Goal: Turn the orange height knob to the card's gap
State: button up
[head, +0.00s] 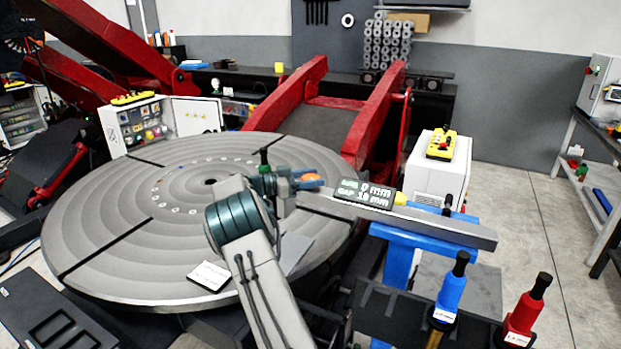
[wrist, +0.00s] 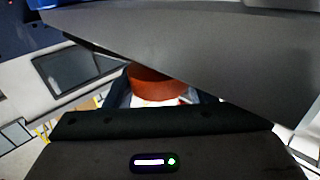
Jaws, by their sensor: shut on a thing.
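The orange height knob (head: 308,180) is at the left end of a grey horizontal bar, above the round table. It also shows as a dark orange round shape in the wrist view (wrist: 158,84), partly covered by a grey body and my gripper. My gripper (head: 290,180) is at the knob and shut on it; the fingertips are mostly hidden. A dark display (head: 364,193) on the bar has two lines; the upper seems to read 0 mm, the lower is hard to read. A white card (head: 209,275) lies near the table's front edge, its print too small to read.
The large grey round table (head: 110,215) lies under my arm. A blue stand (head: 425,235) carries the bar. A blue bottle (head: 451,287) and a red bottle (head: 525,312) stand at front right. A green-and-black piece (head: 265,160) stands close behind my gripper.

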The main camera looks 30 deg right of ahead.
jog(key=shift+m+g+y, duration=0.4)
jog(key=shift+m+g, duration=0.2)
jog(key=shift+g, duration=0.3)
jog(key=shift+m+g, duration=0.3)
jog(key=shift+g, duration=0.1)
jog(key=o, duration=1)
jog(key=shift+c, duration=0.2)
jog(key=b+v, duration=0.2)
jog(key=v, duration=1)
jog(key=shift+r, duration=0.2)
